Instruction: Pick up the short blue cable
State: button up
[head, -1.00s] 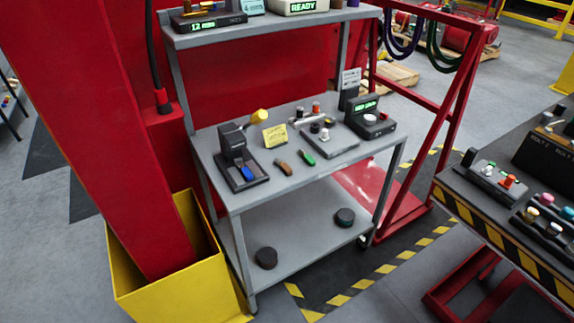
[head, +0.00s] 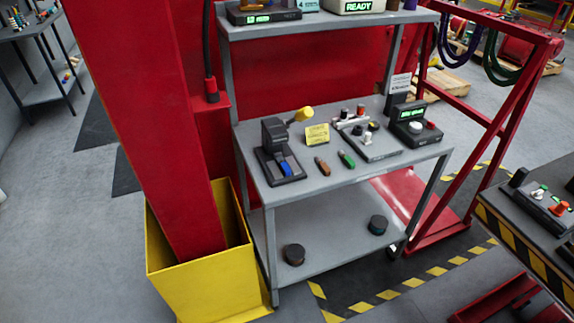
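A dark blue-purple cable (head: 457,65) hangs in a loop from the top of a red frame (head: 490,125) at the upper right. A dark green cable (head: 503,82) hangs in a loop to its right on the same frame. I cannot tell from here whether the blue-purple one is the short blue cable. No other blue cable shows clearly. My gripper is not in view.
A grey cart (head: 262,192) holds a black device with a yellow-tipped lever (head: 275,135), small tools and a control box (head: 412,127). A red post (head: 150,110) stands in a yellow guard (head: 205,285). A striped-edge table (head: 520,240) is at right. Open floor lies left.

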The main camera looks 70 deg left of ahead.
aim_at(286, 170)
jog(key=k+j, duration=0.1)
jog(key=j, duration=0.75)
jog(key=k+j+u, duration=0.1)
jog(key=j, duration=0.7)
jog(key=k+j, duration=0.15)
jog(key=j, duration=0.7)
jog(key=u, duration=0.05)
